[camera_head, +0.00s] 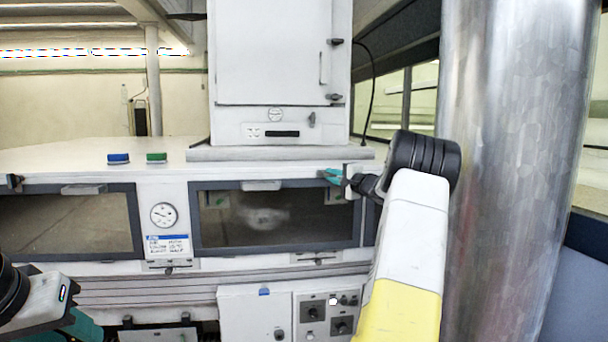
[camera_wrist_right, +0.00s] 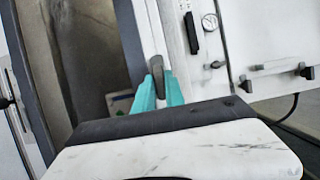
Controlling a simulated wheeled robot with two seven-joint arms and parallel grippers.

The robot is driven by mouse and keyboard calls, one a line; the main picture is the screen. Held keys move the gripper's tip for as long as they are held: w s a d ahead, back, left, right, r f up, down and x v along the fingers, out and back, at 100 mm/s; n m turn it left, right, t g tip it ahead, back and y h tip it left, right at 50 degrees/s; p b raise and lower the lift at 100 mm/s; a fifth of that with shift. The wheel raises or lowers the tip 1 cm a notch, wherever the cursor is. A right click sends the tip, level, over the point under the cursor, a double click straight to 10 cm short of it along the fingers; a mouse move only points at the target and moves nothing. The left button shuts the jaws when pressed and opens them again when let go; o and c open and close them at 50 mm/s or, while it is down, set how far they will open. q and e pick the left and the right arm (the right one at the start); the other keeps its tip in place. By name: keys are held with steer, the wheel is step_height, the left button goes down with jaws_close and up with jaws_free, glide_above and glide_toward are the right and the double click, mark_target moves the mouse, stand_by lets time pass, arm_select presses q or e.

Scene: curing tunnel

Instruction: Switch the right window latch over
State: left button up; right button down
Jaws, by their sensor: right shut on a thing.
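The right window (camera_head: 275,228) is a dark pane in a grey frame on the front of the white machine. Its latch is at the frame's upper right corner, mostly hidden by my gripper in the head view. In the right wrist view the latch (camera_wrist_right: 157,68) is a dark grey lever beside the window frame. My right gripper (camera_head: 334,177) has teal fingers, which also show in the right wrist view (camera_wrist_right: 158,90), shut on this lever from both sides. My left gripper (camera_head: 78,326) shows only as a teal part at the lower left edge; its fingertips are not clear.
A left window (camera_head: 70,225) has a dark latch (camera_head: 14,182) at its upper left. A gauge (camera_head: 163,215) sits between the windows. Blue (camera_head: 118,158) and green (camera_head: 157,157) buttons are on the top. A thick metal column (camera_head: 510,170) stands close beside my right arm.

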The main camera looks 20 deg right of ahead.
steer(key=shift+a+r, duration=0.15)
steer(key=shift+r, duration=0.2)
steer(key=c, duration=1.4)
jaws_free()
steer(key=shift+w+f, duration=0.1)
steer(key=shift+f, duration=0.05)
steer(key=s+d, duration=0.1)
steer(key=s, duration=0.7)
